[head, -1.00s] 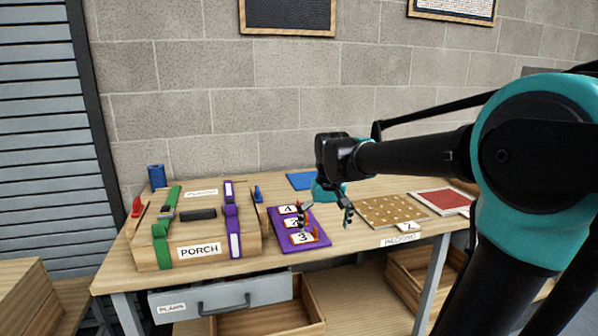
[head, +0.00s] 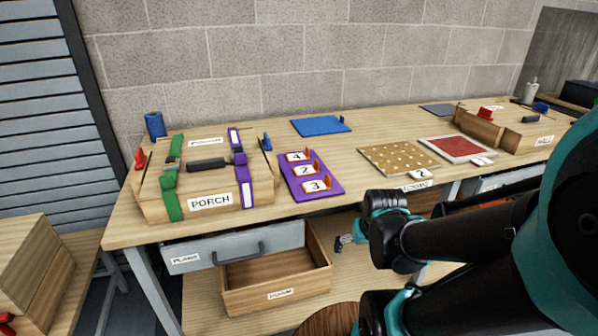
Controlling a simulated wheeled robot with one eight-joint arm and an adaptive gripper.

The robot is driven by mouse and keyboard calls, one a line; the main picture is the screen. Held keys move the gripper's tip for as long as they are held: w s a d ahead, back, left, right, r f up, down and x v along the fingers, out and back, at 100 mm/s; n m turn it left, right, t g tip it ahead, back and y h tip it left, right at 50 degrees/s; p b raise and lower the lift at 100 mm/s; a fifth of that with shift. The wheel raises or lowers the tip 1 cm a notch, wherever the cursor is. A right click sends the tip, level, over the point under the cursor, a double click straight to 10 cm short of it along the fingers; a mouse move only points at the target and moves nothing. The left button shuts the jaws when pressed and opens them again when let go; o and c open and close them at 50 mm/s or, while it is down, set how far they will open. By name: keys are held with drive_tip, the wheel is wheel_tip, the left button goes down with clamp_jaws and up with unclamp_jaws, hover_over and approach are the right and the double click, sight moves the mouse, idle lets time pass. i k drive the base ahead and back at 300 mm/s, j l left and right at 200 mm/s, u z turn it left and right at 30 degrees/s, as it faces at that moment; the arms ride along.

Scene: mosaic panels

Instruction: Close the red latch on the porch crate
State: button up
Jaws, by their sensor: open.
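The porch crate (head: 154,211) is a wooden box labelled PORCH at the left end of the workbench, with its lid on. The red latch (head: 139,159) stands up at the crate's left side. I cannot tell exactly how it is seated. A blue latch (head: 267,142) shows at the right side. A green strap (head: 170,186) and a purple strap (head: 244,185) cross the lid. My gripper (head: 340,243) is open and empty, in front of the bench and below its top. It is well right of the crate and apart from it.
A purple board (head: 331,190) with numbered tags lies right of the crate. Below are a grey drawer (head: 190,250) and an open wooden bin (head: 250,301). A blue cylinder (head: 155,125) stands behind the crate. A dotted panel (head: 398,158) and a red panel (head: 455,147) lie farther right.

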sight(141, 159)
drive_tip(key=i+j, duration=0.2)
drive_tip(key=j, duration=0.15)
drive_tip(key=u, duration=1.35)
drive_tip(key=k, duration=0.5)
drive_tip(key=i, duration=0.5)
